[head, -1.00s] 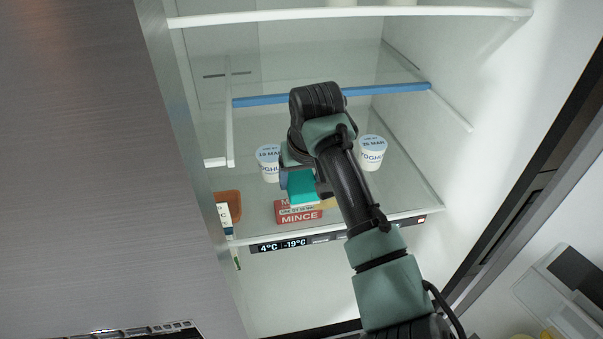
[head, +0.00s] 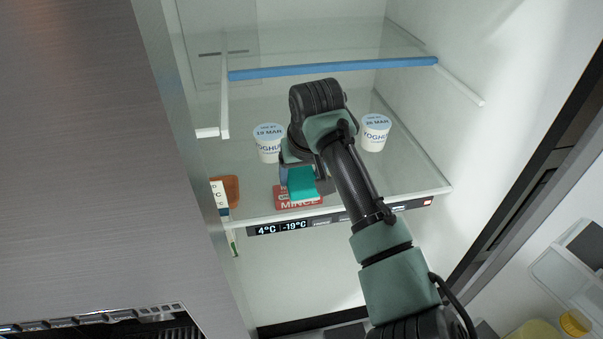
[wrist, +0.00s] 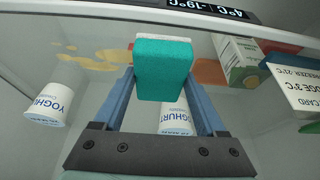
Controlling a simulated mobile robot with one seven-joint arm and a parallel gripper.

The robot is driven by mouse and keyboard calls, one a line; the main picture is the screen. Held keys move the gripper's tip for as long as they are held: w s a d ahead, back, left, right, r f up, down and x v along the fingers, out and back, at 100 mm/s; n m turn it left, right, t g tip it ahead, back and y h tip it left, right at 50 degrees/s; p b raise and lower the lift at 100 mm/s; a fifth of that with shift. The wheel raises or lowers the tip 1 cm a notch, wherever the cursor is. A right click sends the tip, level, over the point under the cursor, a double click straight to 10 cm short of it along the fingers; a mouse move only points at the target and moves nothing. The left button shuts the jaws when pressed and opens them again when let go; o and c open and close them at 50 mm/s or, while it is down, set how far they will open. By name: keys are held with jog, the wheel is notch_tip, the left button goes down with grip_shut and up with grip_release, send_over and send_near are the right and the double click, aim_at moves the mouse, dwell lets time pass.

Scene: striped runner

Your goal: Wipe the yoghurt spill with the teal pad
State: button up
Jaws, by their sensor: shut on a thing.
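My gripper (wrist: 163,85) is shut on the teal pad (wrist: 163,68), which has a pale layer along one edge. The pad also shows in the head view (head: 301,182), above the shelf's front part and overlapping the red mince pack (head: 299,197); I cannot tell whether it touches anything. The yoghurt spill (wrist: 95,62) is a cream-yellow patch with small blobs on the glass shelf, left of the pad in the wrist view. In the head view my arm hides it.
Yoghurt pots stand at the left (head: 269,142) and right (head: 375,132) of my wrist. A carton (head: 218,195) and an orange-brown item (head: 232,188) are at the shelf's left. A blue-edged shelf (head: 335,68) is above, the display strip (head: 280,226) in front.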

jog(key=shift+f+b, duration=0.4)
jog(key=shift+f, duration=0.6)
